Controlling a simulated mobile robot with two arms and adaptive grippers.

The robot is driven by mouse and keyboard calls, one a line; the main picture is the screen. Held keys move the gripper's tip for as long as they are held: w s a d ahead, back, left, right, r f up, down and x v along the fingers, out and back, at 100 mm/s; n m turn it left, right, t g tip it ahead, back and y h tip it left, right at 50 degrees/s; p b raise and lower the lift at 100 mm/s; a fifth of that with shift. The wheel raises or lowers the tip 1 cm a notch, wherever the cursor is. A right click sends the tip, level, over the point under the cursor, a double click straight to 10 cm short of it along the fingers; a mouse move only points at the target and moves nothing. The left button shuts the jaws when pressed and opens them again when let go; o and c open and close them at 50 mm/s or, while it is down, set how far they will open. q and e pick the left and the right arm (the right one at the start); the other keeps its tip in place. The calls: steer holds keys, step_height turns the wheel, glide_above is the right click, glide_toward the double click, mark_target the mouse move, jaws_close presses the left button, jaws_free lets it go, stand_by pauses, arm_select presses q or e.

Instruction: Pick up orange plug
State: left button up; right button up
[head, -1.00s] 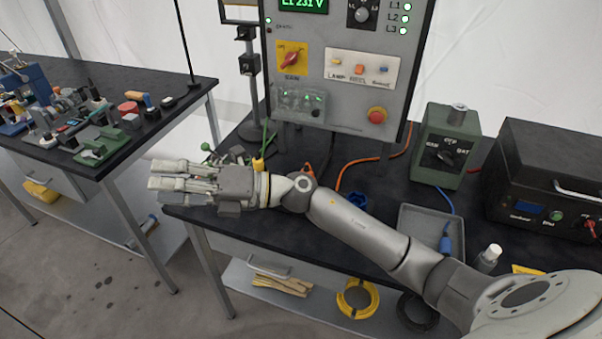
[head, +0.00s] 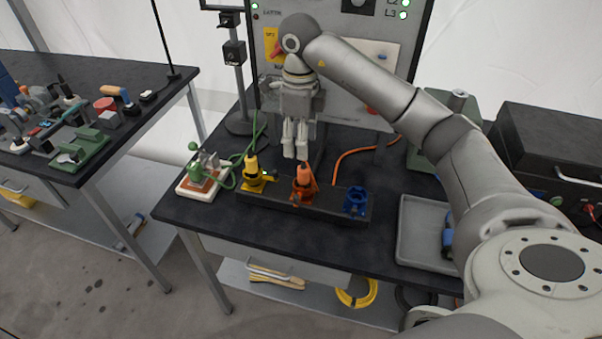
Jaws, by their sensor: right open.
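The orange plug (head: 304,175) stands upright in the middle holder of a black rack on the dark table, with an orange cable running behind it. My right gripper (head: 296,154) points down just above the plug, its fingers apart and empty. The fingertips are close to the plug's top; I cannot tell whether they touch it. My left gripper is not in view.
The black rack (head: 330,208) also holds a yellow plug (head: 254,172) on the left and a blue socket (head: 355,201) on the right. A green clamp device (head: 203,175) stands further left. A grey tray (head: 421,232) lies right. The control panel (head: 375,60) rises behind.

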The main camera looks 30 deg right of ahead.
mark_target(304, 167)
step_height(304, 167, down, 5)
steer(key=shift+s+f+p, duration=0.1)
steer(key=shift+p, duration=0.4)
steer(key=f, duration=0.1)
steer(key=f+p, duration=0.1)
steer(key=f, duration=0.1)
steer(key=f+p, duration=0.1)
steer(key=shift+s+d+f, duration=0.25)
steer(key=shift+s, duration=0.1)
steer(key=shift+f, duration=0.3)
steer(key=shift+w, duration=0.1)
steer(key=shift+c, duration=0.3)
steer(key=c, duration=1)
steer(key=shift+c, duration=0.3)
steer(key=shift+r, duration=0.1)
